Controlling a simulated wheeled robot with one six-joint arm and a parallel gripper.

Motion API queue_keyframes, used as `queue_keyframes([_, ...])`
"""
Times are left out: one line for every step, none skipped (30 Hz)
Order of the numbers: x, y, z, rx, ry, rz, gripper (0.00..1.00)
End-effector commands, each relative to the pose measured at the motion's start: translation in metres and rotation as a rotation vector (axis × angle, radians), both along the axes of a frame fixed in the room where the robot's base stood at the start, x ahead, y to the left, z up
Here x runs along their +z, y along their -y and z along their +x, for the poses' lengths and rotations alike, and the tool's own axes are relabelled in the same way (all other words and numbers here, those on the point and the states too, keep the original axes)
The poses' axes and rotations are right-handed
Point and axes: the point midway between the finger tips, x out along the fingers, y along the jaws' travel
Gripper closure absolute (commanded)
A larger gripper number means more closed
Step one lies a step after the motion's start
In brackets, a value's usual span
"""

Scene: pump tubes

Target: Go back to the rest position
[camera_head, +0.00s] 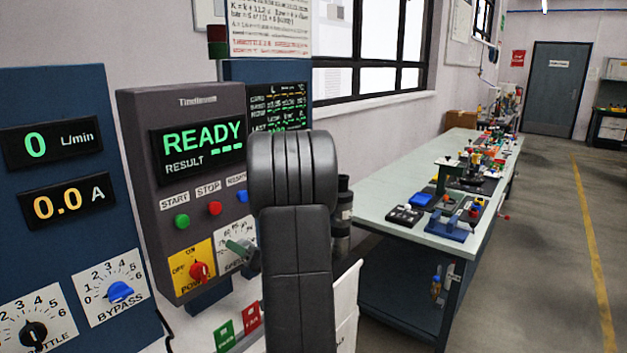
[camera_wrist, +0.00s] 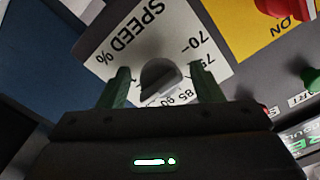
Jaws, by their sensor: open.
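My gripper (camera_wrist: 162,86) is open in the wrist view. Its two green fingers stand on either side of the grey knob (camera_wrist: 160,76) of the white SPEED dial (camera_wrist: 150,28). A gap shows on both sides, and I cannot tell how far the fingertips are from the panel. In the head view my dark arm covers the right part of the SPEED dial (camera_head: 231,229) on the grey control panel (camera_head: 186,98). The panel's screen (camera_head: 200,148) reads READY, with dashes after RESULT.
Near the dial are the red POWER knob (camera_head: 198,271) and the START (camera_head: 182,221), STOP (camera_head: 215,208) and blue (camera_head: 243,195) buttons. A blue panel (camera_head: 60,225) stands left. A long workbench (camera_head: 385,205) with parts stands right; the floor (camera_head: 545,250) beyond is clear.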

Motion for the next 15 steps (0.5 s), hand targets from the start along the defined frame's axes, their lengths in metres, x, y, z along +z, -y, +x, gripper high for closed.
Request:
queue_keyframes([-0.0029, 0.0002, 0.0001, -0.001, 0.038, -0.028, 0.41])
queue_keyframes([-0.0031, 0.0003, 0.0002, -0.001, 0.060, -0.046, 0.41])
queue_keyframes([-0.0034, 0.0004, 0.0004, -0.001, 0.091, -0.070, 0.41])
queue_keyframes([-0.0033, 0.0004, 0.0004, -0.001, 0.114, -0.088, 0.41])
queue_keyframes([-0.0032, 0.0005, 0.0005, -0.001, 0.137, -0.106, 0.41])
queue_keyframes([-0.0031, 0.0005, 0.0004, -0.001, 0.168, -0.130, 0.41])
queue_keyframes([-0.0031, 0.0005, 0.0004, -0.001, 0.191, -0.148, 0.41])
queue_keyframes([-0.0031, 0.0004, 0.0006, -0.001, 0.214, -0.166, 0.41])
queue_keyframes([-0.0032, 0.0005, 0.0006, 0.000, 0.243, -0.188, 0.41])
queue_keyframes([-0.0030, 0.0005, 0.0006, 0.000, 0.263, -0.204, 0.41])
queue_keyframes([-0.0029, 0.0005, 0.0007, -0.001, 0.283, -0.220, 0.41])
queue_keyframes([-0.0026, 0.0006, 0.0007, -0.001, 0.307, -0.239, 0.41])
queue_keyframes([-0.0024, 0.0006, 0.0008, -0.001, 0.324, -0.252, 0.41])
queue_keyframes([-0.0023, 0.0006, 0.0008, -0.001, 0.339, -0.263, 0.41])
queue_keyframes([-0.0021, 0.0006, 0.0008, -0.001, 0.358, -0.278, 0.41])
